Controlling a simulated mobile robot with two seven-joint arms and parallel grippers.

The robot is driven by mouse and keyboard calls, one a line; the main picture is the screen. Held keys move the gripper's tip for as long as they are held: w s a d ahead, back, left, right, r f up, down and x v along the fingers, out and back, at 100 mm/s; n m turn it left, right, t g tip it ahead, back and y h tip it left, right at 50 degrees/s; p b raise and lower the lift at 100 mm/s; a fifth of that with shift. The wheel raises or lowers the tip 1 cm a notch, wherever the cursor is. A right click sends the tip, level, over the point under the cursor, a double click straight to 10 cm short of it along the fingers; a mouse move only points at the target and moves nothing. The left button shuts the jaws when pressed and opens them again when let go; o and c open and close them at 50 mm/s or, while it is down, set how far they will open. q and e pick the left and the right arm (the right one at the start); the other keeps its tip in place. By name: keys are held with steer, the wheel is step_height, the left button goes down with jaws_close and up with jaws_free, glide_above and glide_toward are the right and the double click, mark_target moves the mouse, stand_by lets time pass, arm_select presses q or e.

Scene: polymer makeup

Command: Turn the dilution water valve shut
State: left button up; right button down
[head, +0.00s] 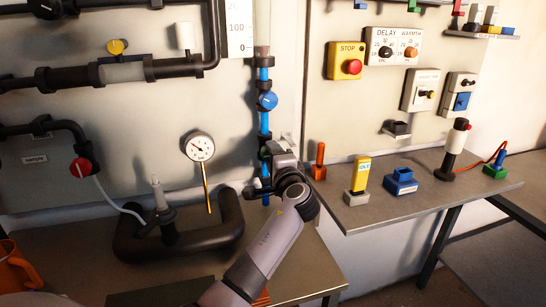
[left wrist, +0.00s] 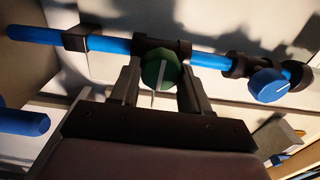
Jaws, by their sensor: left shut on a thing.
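A vertical blue pipe (head: 264,115) runs down the wall panel in the head view and crosses the left wrist view (left wrist: 110,44). On it is a round green valve knob (left wrist: 160,68) with a white pointer line, which lies roughly across the pipe. My left gripper (head: 273,152) is at this knob, its fingers on either side and shut on it. The gripper hides most of the knob in the head view. A blue valve knob (head: 267,100) sits higher on the same pipe and also shows in the left wrist view (left wrist: 268,85). I see no readable valve label.
A dial gauge (head: 200,147) and thick dark pipe (head: 190,245) stand left of my arm. An orange-handled tool (head: 319,160), a yellow block (head: 359,173) and a blue block (head: 400,181) are on the right bench (head: 430,207). A red STOP button (head: 352,66) is on the wall.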

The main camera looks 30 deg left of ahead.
arm_select(q)
steer(key=shift+r, duration=0.1)
steer(key=o, duration=1)
steer(key=b+v, duration=0.1)
steer(key=v, duration=0.6)
